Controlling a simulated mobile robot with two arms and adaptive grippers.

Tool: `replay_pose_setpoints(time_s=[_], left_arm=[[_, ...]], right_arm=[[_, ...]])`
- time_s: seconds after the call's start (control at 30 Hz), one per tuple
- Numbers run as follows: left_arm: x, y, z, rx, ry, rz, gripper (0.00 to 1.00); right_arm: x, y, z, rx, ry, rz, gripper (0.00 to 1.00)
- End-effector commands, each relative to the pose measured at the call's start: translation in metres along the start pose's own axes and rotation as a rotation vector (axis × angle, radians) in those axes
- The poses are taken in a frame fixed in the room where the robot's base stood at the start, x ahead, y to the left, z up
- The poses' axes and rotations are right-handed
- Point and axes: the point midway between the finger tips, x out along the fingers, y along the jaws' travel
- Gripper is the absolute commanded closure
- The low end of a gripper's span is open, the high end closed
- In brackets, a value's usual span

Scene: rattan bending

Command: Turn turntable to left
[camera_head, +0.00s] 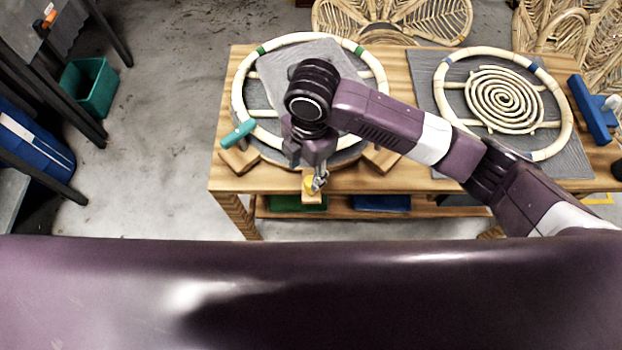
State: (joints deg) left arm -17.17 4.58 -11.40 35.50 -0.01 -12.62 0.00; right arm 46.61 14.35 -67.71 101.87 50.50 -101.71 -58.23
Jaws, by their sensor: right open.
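The turntable (258,98) lies on the left half of the wooden table, a grey disc with a pale rattan ring (290,39) on it. The ring carries green bands and a teal clamp-like piece (238,133) at its left front. My right arm reaches across from the right and hides the middle of the turntable. My left gripper is not in view.
A second rattan ring (563,98) with a spiral coil (503,98) lies on a grey mat (427,75) at the right. A blue tool (590,108) lies at the table's right end. Rattan chairs (395,20) stand behind. A green bin (88,88) is on the floor at left.

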Motion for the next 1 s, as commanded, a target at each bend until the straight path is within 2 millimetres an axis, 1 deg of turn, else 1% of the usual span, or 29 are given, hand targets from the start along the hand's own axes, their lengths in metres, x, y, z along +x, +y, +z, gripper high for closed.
replay_pose_setpoints(time_s=[0.03, 0.1, 0.23, 0.37, 0.5, 0.6, 0.7, 0.83, 1.0], left_arm=[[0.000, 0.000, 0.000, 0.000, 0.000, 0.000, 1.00], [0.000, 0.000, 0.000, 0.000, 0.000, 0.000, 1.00], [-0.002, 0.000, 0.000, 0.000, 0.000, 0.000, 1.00], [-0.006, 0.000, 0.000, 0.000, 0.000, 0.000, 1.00], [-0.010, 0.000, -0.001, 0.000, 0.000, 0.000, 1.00], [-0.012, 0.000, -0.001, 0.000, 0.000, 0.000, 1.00], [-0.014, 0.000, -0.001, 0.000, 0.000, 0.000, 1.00], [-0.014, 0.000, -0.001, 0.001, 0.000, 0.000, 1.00], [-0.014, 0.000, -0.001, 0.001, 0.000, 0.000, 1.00]], right_arm=[[-0.002, 0.000, 0.007, -0.023, -0.020, -0.014, 0.55], [-0.003, -0.001, 0.013, -0.048, -0.034, -0.030, 0.55], [0.003, -0.002, 0.015, -0.061, -0.040, -0.042, 0.55], [0.021, -0.004, 0.016, -0.059, -0.039, -0.044, 0.55], [0.044, -0.004, 0.017, -0.059, -0.039, -0.042, 0.55], [0.058, -0.004, 0.017, -0.058, -0.039, -0.040, 0.55], [0.068, -0.004, 0.017, -0.059, -0.039, -0.039, 0.55], [0.074, -0.004, 0.018, -0.060, -0.039, -0.038, 0.55], [0.075, -0.004, 0.018, -0.060, -0.039, -0.037, 0.55]])
